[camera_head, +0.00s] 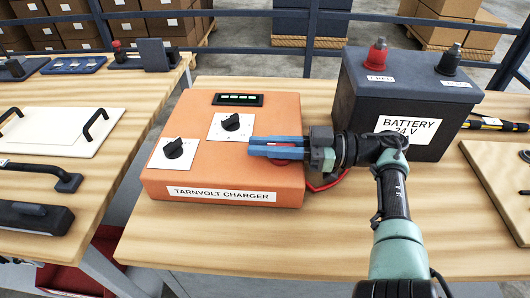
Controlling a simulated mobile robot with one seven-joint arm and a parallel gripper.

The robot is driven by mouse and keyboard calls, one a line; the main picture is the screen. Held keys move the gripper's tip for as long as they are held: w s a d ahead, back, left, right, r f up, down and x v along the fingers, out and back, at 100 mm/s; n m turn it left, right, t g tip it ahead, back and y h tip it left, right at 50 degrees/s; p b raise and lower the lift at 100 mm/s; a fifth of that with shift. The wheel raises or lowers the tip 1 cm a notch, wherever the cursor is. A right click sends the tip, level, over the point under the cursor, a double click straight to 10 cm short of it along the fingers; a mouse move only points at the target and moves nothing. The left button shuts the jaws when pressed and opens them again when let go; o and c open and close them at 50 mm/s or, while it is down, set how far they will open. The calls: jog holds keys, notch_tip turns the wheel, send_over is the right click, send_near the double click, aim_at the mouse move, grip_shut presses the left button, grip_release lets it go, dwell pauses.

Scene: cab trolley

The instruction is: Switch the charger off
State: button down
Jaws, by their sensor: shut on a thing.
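The orange charger (222,165), labelled TARNVOLT CHARGER, lies on the wooden bench. Its top has a dark display (238,99) with green lit bars, a black knob (173,148) on a white plate at the left, and another black knob (231,122) on a white plate near the middle. My gripper (268,147) reaches in from the right, its blue fingers low over the right part of the charger's top. It is shut on a red part (290,162) there, mostly hidden by the fingers. I cannot tell that part's shape or position.
A dark battery (362,95) labelled BATTERY 24 V stands behind my wrist, with red and black terminals on top. A red cable (328,184) runs beside the charger's right side. A left bench (96,180) holds handles and a white panel. The front bench strip is clear.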

jog(key=shift+a, duration=0.1)
dwell(0.3)
jog(key=c, duration=0.9)
grip_release()
jog(key=shift+o, duration=0.2)
